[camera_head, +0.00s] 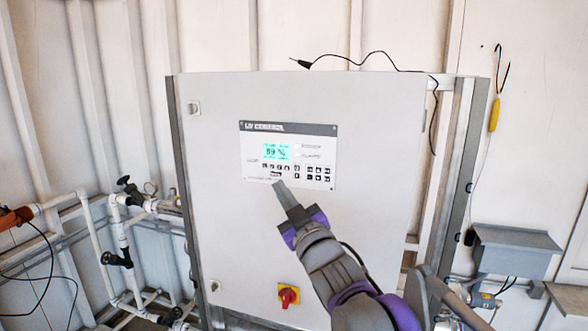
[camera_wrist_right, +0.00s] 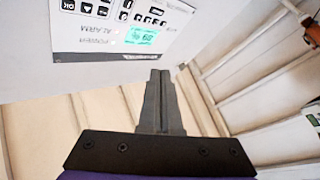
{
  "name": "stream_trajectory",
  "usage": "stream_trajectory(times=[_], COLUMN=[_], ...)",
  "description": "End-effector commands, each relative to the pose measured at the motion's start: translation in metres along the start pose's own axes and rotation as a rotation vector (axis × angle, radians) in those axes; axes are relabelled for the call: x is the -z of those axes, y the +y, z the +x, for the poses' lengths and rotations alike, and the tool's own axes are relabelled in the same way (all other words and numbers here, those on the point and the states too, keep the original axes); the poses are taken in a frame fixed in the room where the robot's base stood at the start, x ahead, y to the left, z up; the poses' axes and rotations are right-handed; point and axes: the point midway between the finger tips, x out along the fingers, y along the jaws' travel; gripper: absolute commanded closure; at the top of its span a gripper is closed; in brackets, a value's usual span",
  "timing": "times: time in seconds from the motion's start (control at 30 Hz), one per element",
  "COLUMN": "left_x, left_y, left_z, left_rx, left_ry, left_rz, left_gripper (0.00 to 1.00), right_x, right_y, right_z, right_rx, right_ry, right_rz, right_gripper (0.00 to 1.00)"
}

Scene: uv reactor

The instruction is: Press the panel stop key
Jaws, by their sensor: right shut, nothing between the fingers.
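The control panel (camera_head: 288,185) is a white plate with a dark top strip on the front of a large grey cabinet (camera_head: 230,220). It has a lit green display (camera_head: 276,152) reading about 89 % and rows of small dark keys (camera_head: 318,172) below. The key labels are too small to tell which is the stop key. My right gripper (camera_head: 280,187) is shut and empty, its tip at the panel's lower edge in the head view, just below the keys. I cannot tell whether it touches. In the right wrist view the shut fingers (camera_wrist_right: 158,82) point toward the cabinet, with the panel (camera_wrist_right: 75,38) upper left.
A red and yellow rotary switch (camera_head: 288,295) sits low on the cabinet. White pipes with valves (camera_head: 122,255) stand at the left. A black cable (camera_head: 375,56) lies over the cabinet top. A grey box (camera_head: 515,240) is on the right wall.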

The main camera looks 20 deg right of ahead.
Motion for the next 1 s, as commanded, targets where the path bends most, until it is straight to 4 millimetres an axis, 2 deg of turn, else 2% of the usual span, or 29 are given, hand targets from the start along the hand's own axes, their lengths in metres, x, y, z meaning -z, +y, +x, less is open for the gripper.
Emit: stream_trajectory(times=[0.27, 0.7, 1.0], left_x=[-0.003, -0.02, -0.016], left_y=[0.0, 0.0, 0.0], left_z=[0.002, 0.015, 0.012], left_rx=[0.0, 0.0, 0.0], left_ry=[-0.003, -0.02, -0.016], left_rz=[0.0, 0.0, 0.0], left_gripper=[0.5, 0.5, 0.5], right_x=[-0.004, -0.035, -0.044], right_y=[0.003, 0.032, 0.044], right_z=[0.004, 0.043, 0.06], right_rx=[0.0, -0.001, -0.001], right_ry=[-0.003, -0.004, -0.002], right_rz=[0.0, -0.001, 0.001], right_gripper=[1.0, 1.0, 1.0])
